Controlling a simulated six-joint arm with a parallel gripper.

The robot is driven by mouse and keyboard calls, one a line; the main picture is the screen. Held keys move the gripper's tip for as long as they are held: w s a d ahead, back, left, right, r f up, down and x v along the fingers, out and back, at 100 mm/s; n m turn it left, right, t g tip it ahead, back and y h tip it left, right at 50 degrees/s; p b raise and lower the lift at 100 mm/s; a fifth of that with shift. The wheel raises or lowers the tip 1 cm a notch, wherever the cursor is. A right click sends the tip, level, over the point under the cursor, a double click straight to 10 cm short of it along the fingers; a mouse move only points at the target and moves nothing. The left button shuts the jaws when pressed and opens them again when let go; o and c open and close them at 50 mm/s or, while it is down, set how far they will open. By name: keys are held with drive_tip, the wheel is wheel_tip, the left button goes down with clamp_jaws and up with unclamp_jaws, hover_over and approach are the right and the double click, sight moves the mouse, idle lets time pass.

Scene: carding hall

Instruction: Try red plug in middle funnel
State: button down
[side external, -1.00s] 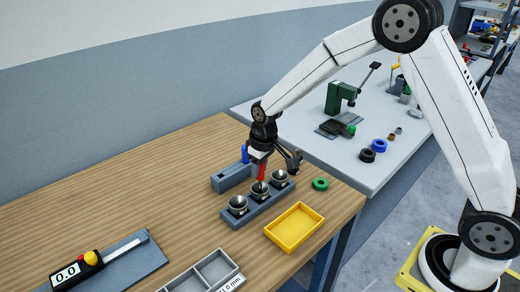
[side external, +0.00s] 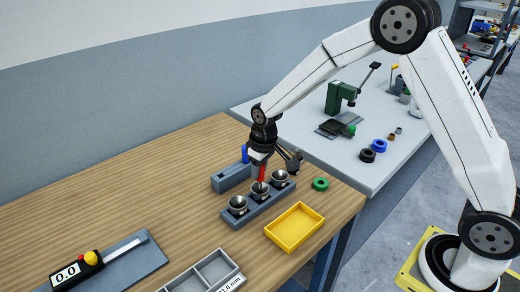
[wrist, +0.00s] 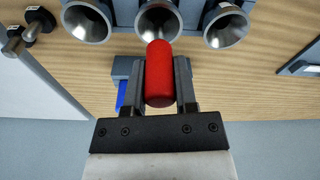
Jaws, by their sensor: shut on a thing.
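My gripper (side external: 260,163) is shut on the red plug (side external: 261,174), which also shows upright between the two fingers in the wrist view (wrist: 158,75). In the side view the plug's lower end is at the mouth of the middle funnel (side external: 260,189); I cannot tell whether it touches or how deep it is. In the wrist view the plug's far end overlaps the near rim of the middle funnel (wrist: 158,16). The left funnel (side external: 238,205) and right funnel (side external: 280,179) look empty. All three metal funnels stand in a row on a grey base (side external: 233,223).
A grey block (side external: 228,180) with a blue plug (side external: 245,154) stands behind the funnels. A yellow tray (side external: 318,222) is in front, a green ring (side external: 320,184) to the right. A grey divided tray (side external: 214,270) and a gauge reading 0.0 (side external: 68,275) stand at lower left.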

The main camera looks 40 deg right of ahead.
drive_tip(key=shift+f, duration=0.8)
idle(1.6)
drive_tip(key=shift+r, duration=0.9)
idle(3.6)
drive_tip(key=shift+r, duration=1.45)
drive_tip(key=shift+r, duration=0.1)
